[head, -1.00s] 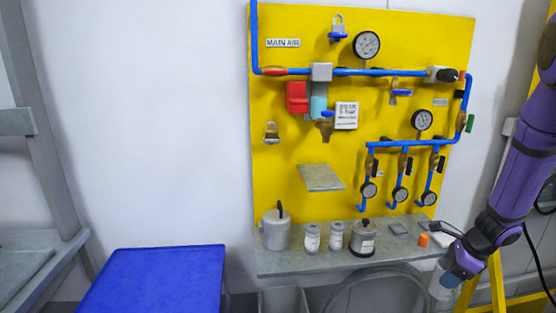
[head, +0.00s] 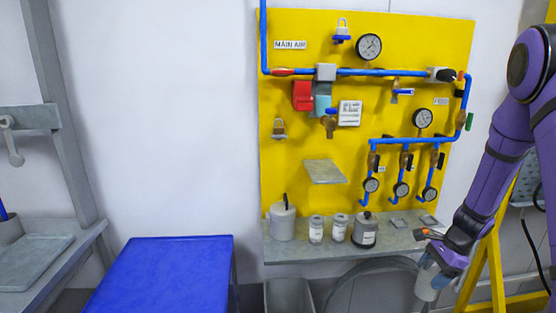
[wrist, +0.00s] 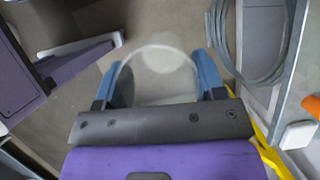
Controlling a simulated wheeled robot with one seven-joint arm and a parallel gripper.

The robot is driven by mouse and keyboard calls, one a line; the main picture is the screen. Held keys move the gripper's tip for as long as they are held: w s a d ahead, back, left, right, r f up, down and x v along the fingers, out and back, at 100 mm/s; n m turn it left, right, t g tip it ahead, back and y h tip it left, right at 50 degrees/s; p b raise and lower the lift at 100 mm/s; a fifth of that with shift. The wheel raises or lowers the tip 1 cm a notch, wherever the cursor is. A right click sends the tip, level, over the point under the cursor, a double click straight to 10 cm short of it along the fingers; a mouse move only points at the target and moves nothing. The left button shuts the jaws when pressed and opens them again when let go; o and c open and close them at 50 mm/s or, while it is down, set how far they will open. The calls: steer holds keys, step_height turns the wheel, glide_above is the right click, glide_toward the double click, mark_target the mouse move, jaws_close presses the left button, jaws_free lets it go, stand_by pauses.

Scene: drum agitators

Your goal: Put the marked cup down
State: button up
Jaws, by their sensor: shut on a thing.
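My gripper (head: 434,266) is at the lower right of the head view, pointing down, in front of the grey shelf's right end. It is shut on a clear, pale cup (head: 427,285), held in the air below the shelf top. In the wrist view, the two blue fingers of my gripper (wrist: 160,82) are on either side of the cup (wrist: 158,62), and its round rim shows between them. The floor shows through and beyond it. I cannot make out a mark on the cup.
A blue-topped table (head: 165,275) stands at the lower left with a bare top. The grey shelf (head: 300,249) under the yellow board (head: 290,185) holds several canisters and jars. A yellow frame (head: 489,260) stands at right. A coiled hose (wrist: 228,45) lies near the cup.

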steer(key=w+a+f+n+g+h, duration=0.2)
steer(key=a+n, duration=0.4)
steer(key=n, duration=0.3)
steer(key=w+a+f+n+g+h, duration=0.2)
steer(key=w+a+f+n, duration=0.2)
steer(key=a+n, duration=0.3)
steer(key=shift+w+n+g, duration=0.3)
steer(key=shift+w+n, duration=0.1)
steer(key=shift+n, duration=0.8)
steer(key=shift+a, duration=0.15)
